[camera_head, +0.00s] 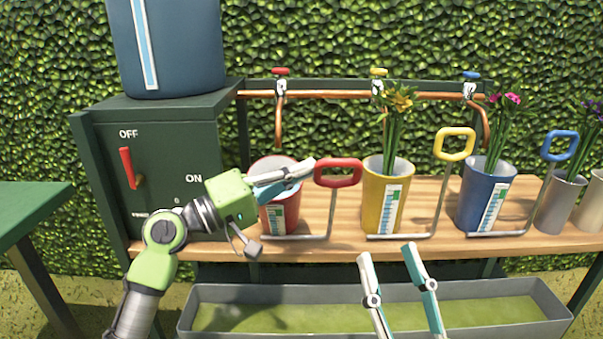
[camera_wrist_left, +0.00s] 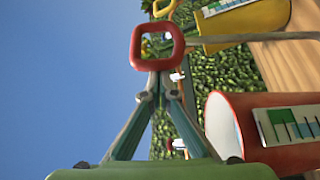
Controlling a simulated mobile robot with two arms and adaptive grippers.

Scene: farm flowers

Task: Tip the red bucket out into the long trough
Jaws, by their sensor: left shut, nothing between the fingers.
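The red bucket (camera_head: 280,216) stands upright on the wooden bench, with a measuring strip on its front and a red loop handle (camera_head: 338,173) on a metal rod to its right. In the left wrist view the bucket (camera_wrist_left: 222,123) is on the right. My left gripper (camera_head: 312,163) reaches across the bucket's mouth, partly hiding it. Its fingers are shut, their tips at the near edge of the red handle (camera_wrist_left: 136,47), with nothing between them. The long grey trough (camera_head: 280,293) lies below the bench front. My right gripper (camera_head: 386,252) is open and empty over it.
A yellow bucket (camera_head: 380,207) and a blue bucket (camera_head: 480,200), both with flowers, stand to the right on the bench (camera_head: 335,215), with grey pots beyond. A copper pipe (camera_head: 330,95) with taps runs behind. A green switch box (camera_head: 160,150) stands at left.

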